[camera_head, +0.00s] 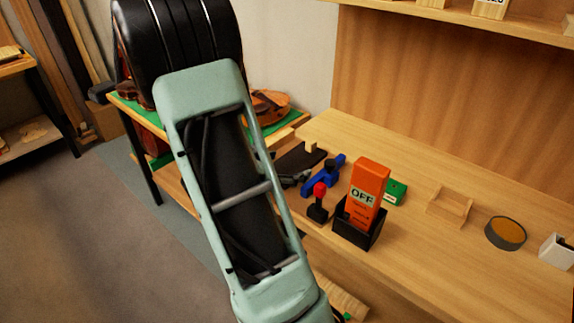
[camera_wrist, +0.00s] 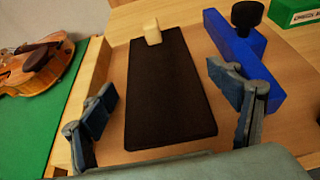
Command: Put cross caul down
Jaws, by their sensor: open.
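In the wrist view my gripper (camera_wrist: 163,88) is open, with its two fingers spread and nothing between the pads. Beyond and between the fingers lies a flat dark board (camera_wrist: 168,95) with a small pale block (camera_wrist: 152,31) at its far end. A blue bar with a black knob (camera_wrist: 243,55) lies just right of the board, behind the right finger. I cannot tell for sure which of these is the cross caul. In the head view the dark board (camera_head: 300,158) and the blue bar (camera_head: 325,178) are at the bench's left end.
An orange box marked OFF (camera_head: 367,192) stands in a black holder, beside a red-knobbed lever (camera_head: 318,201). A green box (camera_head: 396,191), wooden tray (camera_head: 450,207) and round tin (camera_head: 506,233) are farther right. A violin (camera_wrist: 35,72) lies on green cloth to the left.

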